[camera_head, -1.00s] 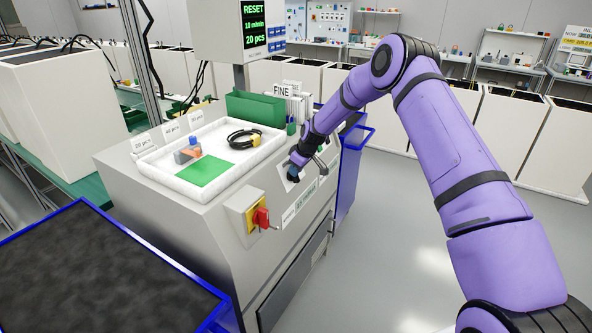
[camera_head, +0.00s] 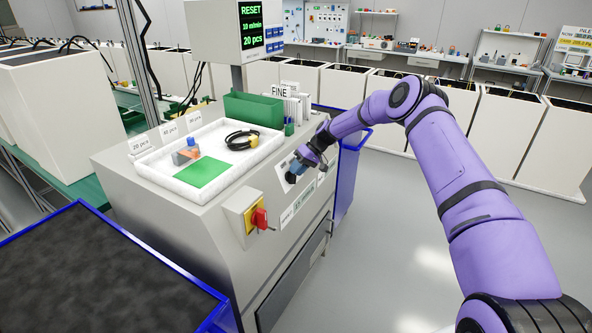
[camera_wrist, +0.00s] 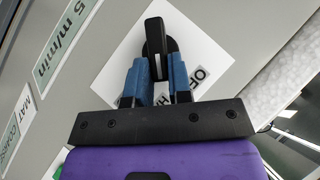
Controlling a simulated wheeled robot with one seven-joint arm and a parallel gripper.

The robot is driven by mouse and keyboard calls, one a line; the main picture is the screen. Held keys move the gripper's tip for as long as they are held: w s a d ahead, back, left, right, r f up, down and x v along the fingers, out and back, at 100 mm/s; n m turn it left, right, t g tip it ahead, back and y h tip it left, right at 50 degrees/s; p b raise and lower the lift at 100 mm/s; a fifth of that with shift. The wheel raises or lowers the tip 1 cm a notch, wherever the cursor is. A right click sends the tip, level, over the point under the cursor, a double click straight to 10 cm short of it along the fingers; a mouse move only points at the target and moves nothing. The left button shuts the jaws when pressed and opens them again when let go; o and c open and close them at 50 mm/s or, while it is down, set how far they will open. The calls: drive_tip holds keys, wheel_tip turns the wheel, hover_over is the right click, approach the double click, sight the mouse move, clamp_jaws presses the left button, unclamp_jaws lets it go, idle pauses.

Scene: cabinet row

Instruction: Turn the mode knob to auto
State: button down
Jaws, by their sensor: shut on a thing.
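The mode knob (camera_wrist: 155,32) is a black round knob with a raised bar handle, in the upper middle of the wrist view. It sits on a white label plate (camera_wrist: 112,72) on the grey machine front. My gripper (camera_wrist: 157,76) has its two blue fingers shut on the knob's handle, one on each side. In the head view my gripper (camera_head: 293,173) is at the cabinet's front panel and hides the knob.
A red-and-yellow switch (camera_head: 258,218) sticks out of the panel at the left. A white tray (camera_head: 150,176) with a green pad and a black cable coil lies on the cabinet top. A blue-framed bin (camera_head: 352,165) stands close beyond the arm. The floor at right is clear.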

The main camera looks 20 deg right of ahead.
drive_tip(key=shift+d+f+m+y, duration=0.2)
drive_tip(key=shift+f+m+y, duration=0.1)
drive_tip(key=shift+m+y, duration=0.85)
drive_tip(key=shift+d+f+m+y, duration=0.25)
drive_tip(key=shift+f+m+y, duration=0.1)
drive_tip(key=shift+m+y, duration=0.75)
drive_tip(key=shift+d+f+m+y, duration=0.2)
drive_tip(key=shift+f+m+y, duration=0.1)
drive_tip(key=shift+m+y, duration=0.8)
drive_tip(key=shift+m, duration=0.25)
drive_tip(key=c, duration=1)
unclamp_jaws()
drive_tip(key=shift+c, duration=0.2)
drive_tip(key=v, duration=1)
drive_tip(key=shift+w+d, duration=0.2)
drive_tip(key=shift+d, duration=0.25)
